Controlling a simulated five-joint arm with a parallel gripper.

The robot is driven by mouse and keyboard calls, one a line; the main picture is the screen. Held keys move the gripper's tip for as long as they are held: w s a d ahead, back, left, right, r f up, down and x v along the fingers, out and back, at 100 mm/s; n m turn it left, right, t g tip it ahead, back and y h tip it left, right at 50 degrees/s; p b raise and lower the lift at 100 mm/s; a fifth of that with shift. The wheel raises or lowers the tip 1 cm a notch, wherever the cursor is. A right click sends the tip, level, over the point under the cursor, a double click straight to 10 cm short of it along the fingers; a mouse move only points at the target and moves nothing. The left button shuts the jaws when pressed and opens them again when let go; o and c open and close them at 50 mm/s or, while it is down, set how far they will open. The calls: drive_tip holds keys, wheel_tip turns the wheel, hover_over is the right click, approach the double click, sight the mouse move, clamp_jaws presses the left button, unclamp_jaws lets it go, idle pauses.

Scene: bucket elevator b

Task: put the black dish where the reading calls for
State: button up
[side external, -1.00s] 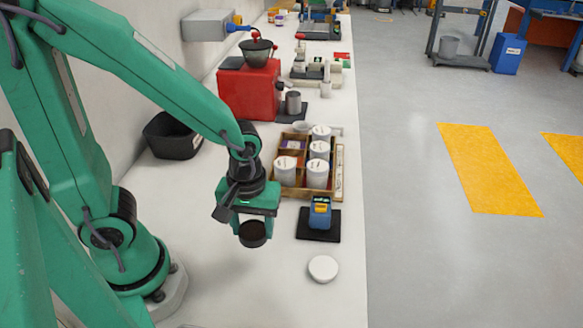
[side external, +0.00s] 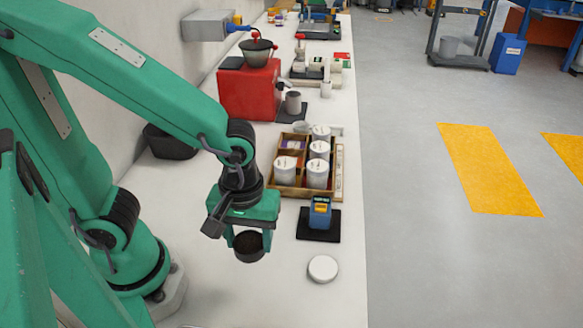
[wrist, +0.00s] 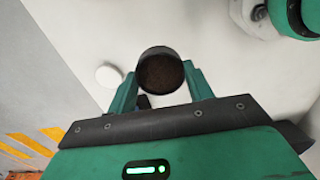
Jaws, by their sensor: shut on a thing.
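The black dish (side external: 249,248) is round and has dark brown contents. My gripper (side external: 249,237) is shut on it and holds it above the white bench, left of the blue meter. The wrist view shows the dish (wrist: 160,73) between the two green fingers of my gripper (wrist: 162,88), its open top facing the camera. The blue meter (side external: 320,213) with a yellow part stands on a black mat (side external: 319,234). Its reading is too small to make out. In the wrist view the meter is mostly hidden behind the gripper and dish.
A white round disc (side external: 323,269) lies on the bench near its right edge. A wooden crate (side external: 318,192) with several white canisters stands beyond the meter. Further back are a black bin (side external: 172,145) and a red machine (side external: 248,95). The bench around the dish is clear.

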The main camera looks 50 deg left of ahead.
drive_tip(key=shift+w, duration=0.1)
idle(0.3)
